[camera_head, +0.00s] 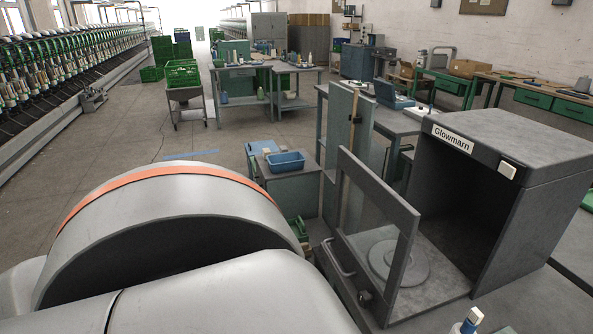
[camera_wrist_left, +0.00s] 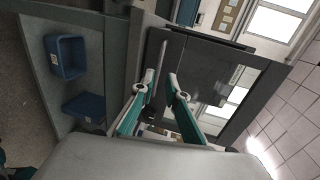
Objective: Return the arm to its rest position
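My left arm, a large pale grey link with an orange band, fills the lower left of the head view and hides my left gripper there. In the left wrist view, my left gripper (camera_wrist_left: 160,82) has its two teal-padded fingers apart, with nothing visibly held between them. A dark framed door (camera_wrist_left: 198,70) with a bar handle (camera_wrist_left: 160,65) lies beyond the fingertips; whether they touch the handle is unclear. In the head view, the grey Glowmarn cabinet (camera_head: 535,130) has its windowed door (camera_head: 407,250) swung open. My right gripper is not in view.
A round plate (camera_head: 400,262) lies at the cabinet opening. A blue tray (camera_head: 286,163) sits on a low grey unit left of the door. The floor (camera_head: 130,150) at left is mostly clear.

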